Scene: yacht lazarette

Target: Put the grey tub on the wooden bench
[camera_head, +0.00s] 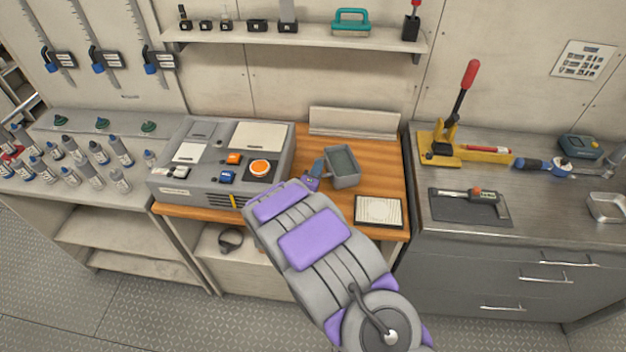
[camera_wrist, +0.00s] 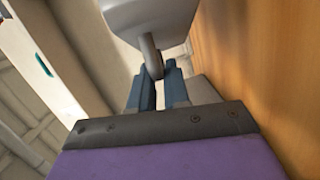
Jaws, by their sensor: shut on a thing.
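The grey tub (camera_head: 345,180) is a small open rectangular container over the wooden bench (camera_head: 310,142), near the middle of its top. My gripper (camera_head: 318,168) is at the tub's left side, with much of it hidden behind my purple and grey arm. In the wrist view my gripper (camera_wrist: 160,88) has its two blue-grey fingers shut on a narrow grey handle part of the tub (camera_wrist: 150,15). The tub looks upright. I cannot tell whether its base touches the wood. The wooden surface also shows on the right of the wrist view (camera_wrist: 270,70).
A grey control box (camera_head: 222,165) stands on the bench's left. A framed white pad (camera_head: 379,211) lies at its front right. A steel-topped counter (camera_head: 520,210) with tools adjoins on the right. Bottles (camera_head: 95,152) stand far left. A shelf (camera_head: 300,36) hangs above.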

